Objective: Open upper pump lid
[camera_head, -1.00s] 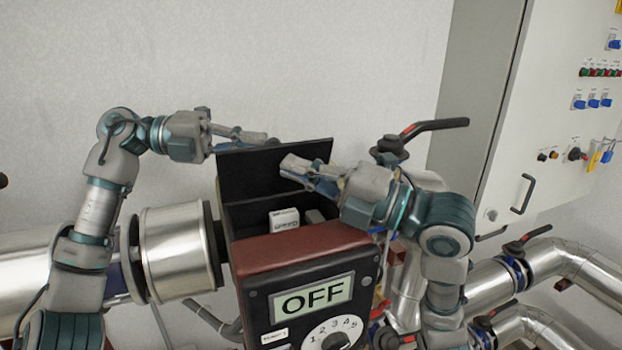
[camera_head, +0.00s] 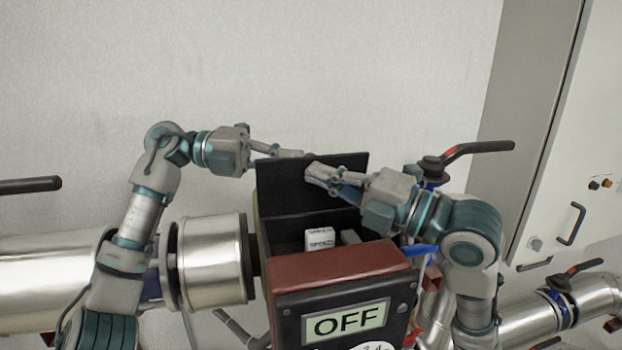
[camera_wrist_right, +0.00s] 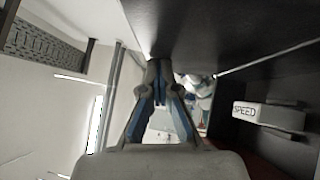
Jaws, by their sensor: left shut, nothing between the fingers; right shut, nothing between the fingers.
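The pump box (camera_head: 338,277) has a dark red top edge and an OFF display on its front. Its black upper lid (camera_head: 283,188) stands up at the back, so the inside shows, with a white block (camera_head: 319,239) marked SPEED in it. The lid also shows in the right wrist view (camera_wrist_right: 215,28). My left gripper (camera_head: 302,154) is shut and empty at the lid's top edge, on the left; contact is unclear. My right gripper (camera_head: 318,173) is shut and empty in front of the lid's inner face; it also shows in the right wrist view (camera_wrist_right: 160,75).
A valve with a black and red handle (camera_head: 478,149) stands right of the box. Silver pipes (camera_head: 213,262) run left of it and others run at the lower right. A grey cabinet (camera_head: 562,130) is at the right. The wall behind is bare.

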